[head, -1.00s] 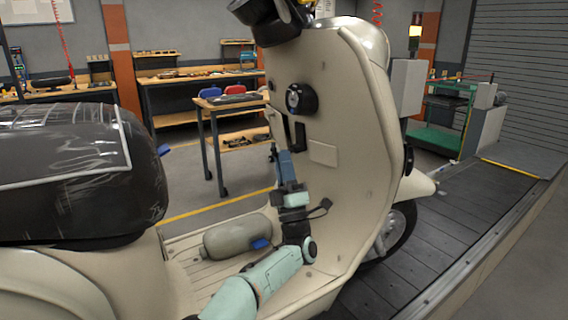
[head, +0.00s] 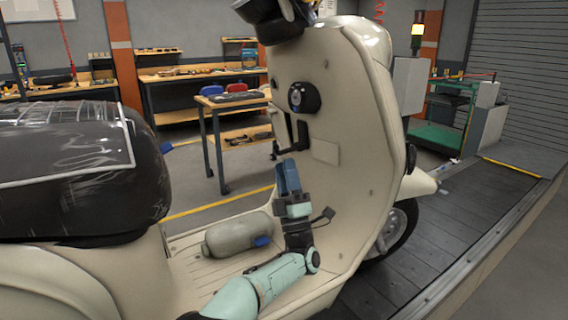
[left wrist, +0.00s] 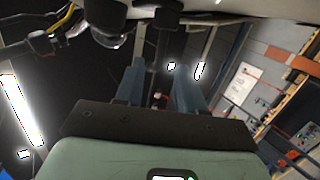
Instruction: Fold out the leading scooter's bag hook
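The cream scooter (head: 345,95) stands on the slat conveyor with its inner leg shield facing me. Its black bag hook (head: 303,137) is on that panel, below the round ignition lock (head: 304,97). The hook's lower arm stands out from the panel to the left, with an upturned tip. My left gripper (head: 287,177) is just below the hook, its blue fingers pointing up, apart from the hook as far as I can tell. In the left wrist view the two fingers (left wrist: 157,85) are spread, with nothing clearly held between them. My right gripper is not in view.
A grey-beige canister (head: 238,235) with a blue cap lies on the footboard beside my left forearm. The black wrapped seat (head: 75,175) fills the left side. The handlebar (head: 272,18) overhangs above.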

